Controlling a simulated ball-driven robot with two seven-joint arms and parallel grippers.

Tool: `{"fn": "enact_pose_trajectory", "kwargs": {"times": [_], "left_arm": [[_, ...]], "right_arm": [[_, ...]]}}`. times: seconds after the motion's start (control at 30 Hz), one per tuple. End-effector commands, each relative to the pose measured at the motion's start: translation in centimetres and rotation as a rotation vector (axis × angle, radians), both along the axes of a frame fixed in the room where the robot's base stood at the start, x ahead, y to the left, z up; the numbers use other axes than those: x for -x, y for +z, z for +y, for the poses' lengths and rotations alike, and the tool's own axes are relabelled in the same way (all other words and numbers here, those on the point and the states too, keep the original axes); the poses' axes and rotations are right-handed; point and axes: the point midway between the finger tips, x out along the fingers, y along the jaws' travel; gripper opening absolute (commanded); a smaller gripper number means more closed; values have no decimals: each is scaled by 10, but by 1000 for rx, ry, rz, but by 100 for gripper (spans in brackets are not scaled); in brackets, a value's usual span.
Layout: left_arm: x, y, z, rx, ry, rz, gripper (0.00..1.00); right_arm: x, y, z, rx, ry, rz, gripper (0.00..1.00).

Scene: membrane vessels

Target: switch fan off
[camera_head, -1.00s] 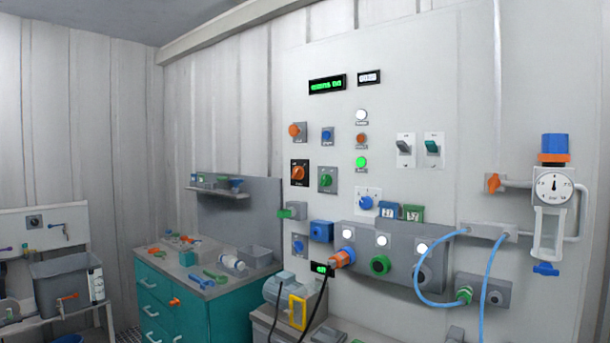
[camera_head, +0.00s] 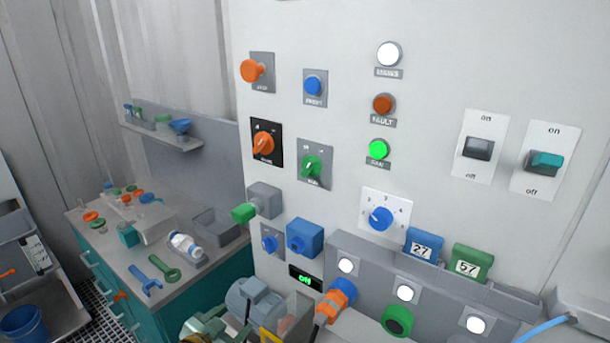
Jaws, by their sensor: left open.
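Two white switch plates with "on" above and "off" below are on the wall panel at the right. One has a grey rocker (camera_head: 479,149), the other a teal rocker (camera_head: 545,162) that juts out. I cannot read a fan label on either, and no fan shows clearly. My left gripper (camera_head: 205,326) appears to be at the bottom edge, partly cut off, open, beside the grey motor and well below and left of both switches. Nothing shows in it. My right gripper is not visible.
Orange (camera_head: 264,143) and green (camera_head: 312,165) rotary knobs, a blue dial (camera_head: 381,218) and a lit green lamp (camera_head: 379,149) are on the panel. A grey housing (camera_head: 440,296) juts out below. A grey motor (camera_head: 256,300) stands at the bottom. A cluttered teal cabinet (camera_head: 198,305) is left.

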Motion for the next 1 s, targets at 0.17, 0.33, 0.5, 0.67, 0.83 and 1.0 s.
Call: {"fn": "enact_pose_trajectory", "kwargs": {"times": [0.17,0.33,0.5,0.67,0.83,1.0], "left_arm": [[-11,218,-46,21,-168,-277,60],[7,312,-70,22,-270,-415,60],[7,332,-82,22,-298,-451,60],[-17,331,-99,25,-296,-450,60],[-53,332,-125,26,-296,-450,60],[-86,330,-149,25,-297,-448,60]], "right_arm": [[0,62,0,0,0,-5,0],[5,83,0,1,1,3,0],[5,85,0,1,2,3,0],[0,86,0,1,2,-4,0],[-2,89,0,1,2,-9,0],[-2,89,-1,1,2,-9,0]]}}
